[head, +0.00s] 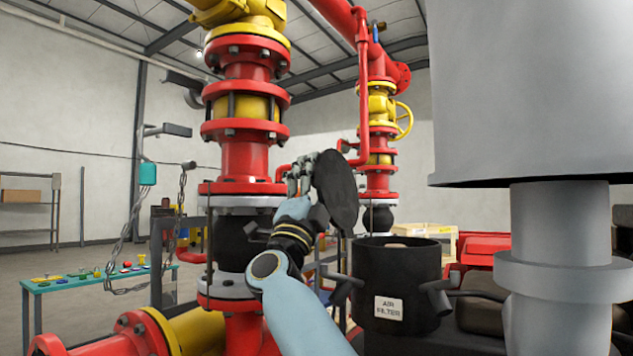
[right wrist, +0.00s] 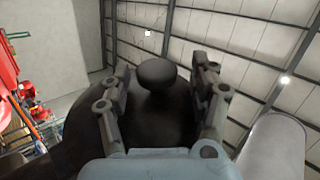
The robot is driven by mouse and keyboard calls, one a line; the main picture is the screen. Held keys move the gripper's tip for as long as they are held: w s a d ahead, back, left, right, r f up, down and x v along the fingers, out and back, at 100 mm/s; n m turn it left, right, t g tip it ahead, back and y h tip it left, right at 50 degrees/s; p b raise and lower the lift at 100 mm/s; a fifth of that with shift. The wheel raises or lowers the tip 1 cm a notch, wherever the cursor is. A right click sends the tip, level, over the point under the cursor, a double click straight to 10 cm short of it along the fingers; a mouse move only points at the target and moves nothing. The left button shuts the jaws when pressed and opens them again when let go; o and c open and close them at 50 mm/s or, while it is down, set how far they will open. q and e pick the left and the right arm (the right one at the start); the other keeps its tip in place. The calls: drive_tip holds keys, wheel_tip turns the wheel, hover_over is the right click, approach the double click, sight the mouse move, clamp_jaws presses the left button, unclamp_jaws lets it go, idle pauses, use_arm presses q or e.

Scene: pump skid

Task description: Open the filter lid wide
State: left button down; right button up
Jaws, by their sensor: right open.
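The filter housing (head: 412,267) is a black round can labelled AIR FILTER, and its top is open. Its lid (head: 337,190) is a black disc, tipped up steeply above and left of the can's rim. Whether a hinge joins them is hidden. My right gripper (head: 305,172) is at the lid's left side. In the right wrist view the lid (right wrist: 82,118) lies behind the fingers, and its round black knob (right wrist: 157,74) shows between the open fingers (right wrist: 162,88). Gaps show on both sides of the knob. My left gripper is out of view.
A red pipe column (head: 245,160) with yellow parts stands close left of my right arm. A large grey vessel (head: 540,90) fills the right side. A second red column (head: 378,140) stands behind the lid. A green bench (head: 95,280) is far left.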

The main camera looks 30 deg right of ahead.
drive_tip(key=shift+a+f, duration=0.15)
drive_tip(key=shift+f, duration=0.15)
drive_tip(key=v, duration=0.7)
drive_tip(key=shift+s+a, duration=0.1)
